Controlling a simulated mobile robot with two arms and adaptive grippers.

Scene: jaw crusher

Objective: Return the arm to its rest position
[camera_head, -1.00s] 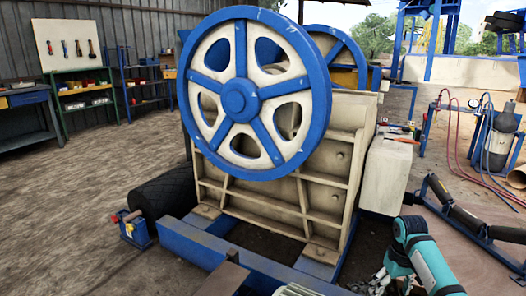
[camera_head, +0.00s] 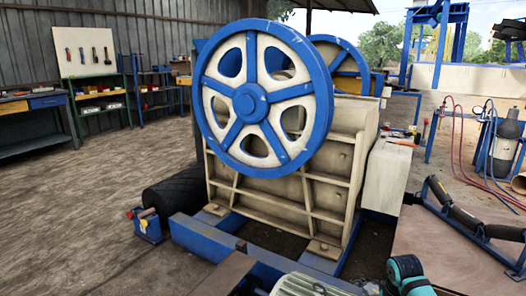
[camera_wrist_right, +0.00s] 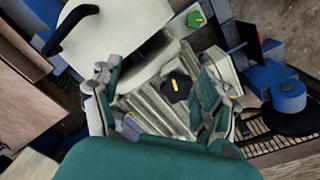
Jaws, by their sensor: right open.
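My right arm (camera_head: 407,276) shows as a teal link at the bottom right of the head view; its gripper is outside that view. In the right wrist view my right gripper (camera_wrist_right: 162,88) has its two fingers spread wide, with nothing held between them. My left gripper is not in view.
The jaw crusher with its blue and cream flywheel (camera_head: 265,95) stands on a blue frame (camera_head: 200,240). A pale box (camera_head: 388,175) is on its right side. A roller stand (camera_head: 470,220) is further right.

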